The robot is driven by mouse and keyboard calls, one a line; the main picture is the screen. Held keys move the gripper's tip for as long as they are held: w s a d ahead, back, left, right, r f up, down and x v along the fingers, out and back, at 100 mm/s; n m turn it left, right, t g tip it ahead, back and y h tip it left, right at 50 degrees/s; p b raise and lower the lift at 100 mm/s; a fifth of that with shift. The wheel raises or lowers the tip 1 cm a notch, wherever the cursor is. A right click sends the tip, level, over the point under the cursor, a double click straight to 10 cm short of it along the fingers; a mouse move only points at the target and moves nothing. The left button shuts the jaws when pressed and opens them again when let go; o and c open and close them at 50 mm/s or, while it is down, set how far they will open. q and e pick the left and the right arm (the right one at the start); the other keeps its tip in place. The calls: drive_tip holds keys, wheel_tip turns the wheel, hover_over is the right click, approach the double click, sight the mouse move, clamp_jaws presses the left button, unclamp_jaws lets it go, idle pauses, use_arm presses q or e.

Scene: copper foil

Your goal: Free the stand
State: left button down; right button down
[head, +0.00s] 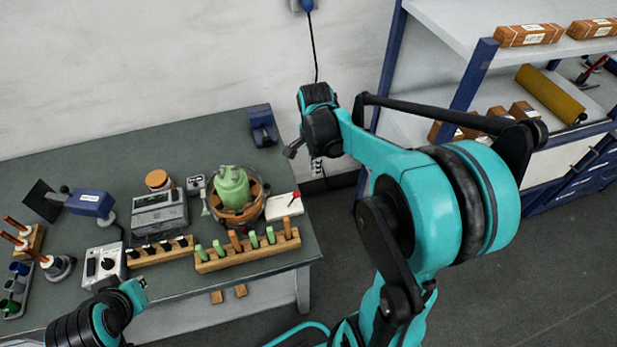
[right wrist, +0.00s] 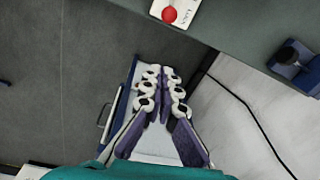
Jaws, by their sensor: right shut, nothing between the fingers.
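No object is labelled as the stand, so I cannot tell which one it is. In the head view a green lumpy piece (head: 232,187) sits in a round copper-brown bowl (head: 260,205) on the bench. In front, a wooden rack (head: 247,260) holds several green and brown upright pegs. My right gripper (head: 317,170) is off the bench's right edge, pointing down, apart from these things. In the right wrist view its fingers (right wrist: 165,78) are together and empty. My left arm's end (head: 136,290) shows at the lower left; its fingers cannot be made out.
The grey-green bench (head: 190,145) also holds a grey meter box (head: 159,213), a second rack (head: 160,252), a white block with a red knob (head: 284,207) and a blue device (head: 263,126). A shelf unit (head: 468,75) stands right. The bench's back is mostly clear.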

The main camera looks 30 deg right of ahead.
sight(293, 200)
wheel_tip(293, 200, down, 9)
drive_tip(key=b, duration=0.3)
drive_tip(key=a, duration=0.2)
drive_tip(key=a+r, duration=0.1)
drive_tip(key=shift+w+a, duration=0.15)
drive_tip(key=shift+w, duration=0.15)
drive_tip(key=shift+a+r, duration=0.1)
drive_tip(key=shift+r, duration=0.05)
